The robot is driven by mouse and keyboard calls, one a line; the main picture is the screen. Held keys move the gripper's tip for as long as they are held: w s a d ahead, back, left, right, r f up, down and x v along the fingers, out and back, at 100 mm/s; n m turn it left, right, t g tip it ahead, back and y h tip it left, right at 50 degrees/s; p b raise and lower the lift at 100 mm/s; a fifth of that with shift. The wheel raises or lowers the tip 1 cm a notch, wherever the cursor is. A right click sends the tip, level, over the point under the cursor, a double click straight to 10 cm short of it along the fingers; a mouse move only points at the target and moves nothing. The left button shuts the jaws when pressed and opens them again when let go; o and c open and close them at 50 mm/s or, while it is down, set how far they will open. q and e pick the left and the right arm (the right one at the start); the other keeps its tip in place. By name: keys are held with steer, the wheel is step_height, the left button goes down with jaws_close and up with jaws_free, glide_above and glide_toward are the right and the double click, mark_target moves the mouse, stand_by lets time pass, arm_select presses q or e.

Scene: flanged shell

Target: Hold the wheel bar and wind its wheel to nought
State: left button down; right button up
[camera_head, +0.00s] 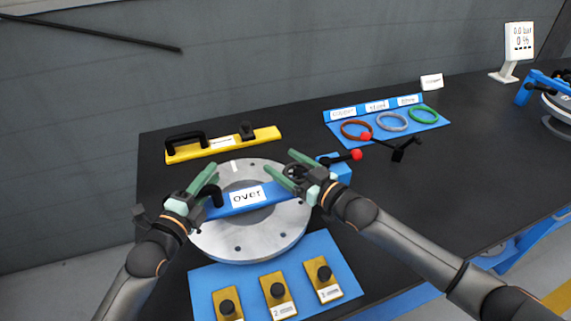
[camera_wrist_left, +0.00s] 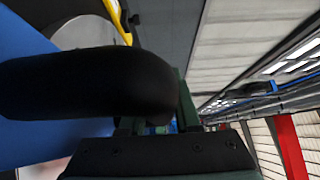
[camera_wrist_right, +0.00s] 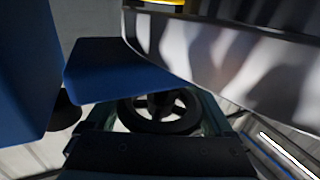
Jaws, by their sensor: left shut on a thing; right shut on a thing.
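The wheel bar is a blue bar (camera_head: 226,206) with an "over" label (camera_head: 248,195), lying across a round grey flanged plate (camera_head: 251,247). My left gripper (camera_head: 207,183) is shut on the black handle (camera_head: 213,194) at the bar's left end; this handle fills much of the left wrist view (camera_wrist_left: 80,85). My right gripper (camera_head: 291,170) is shut on the black spoked wheel (camera_head: 297,171) at the bar's right end. The wheel sits between the fingers in the right wrist view (camera_wrist_right: 160,111). The wheel's scale cannot be read.
A yellow bar (camera_head: 222,146) with a black handle lies behind the plate. A blue mat (camera_head: 246,272) with several knobbed yellow blocks is in front. A blue tray (camera_head: 427,125) with rings, a red-ended black tool (camera_head: 398,151) and a white display (camera_head: 518,41) are to the right.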

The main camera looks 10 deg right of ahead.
steer(key=o, duration=1.1)
steer(key=v, duration=1.2)
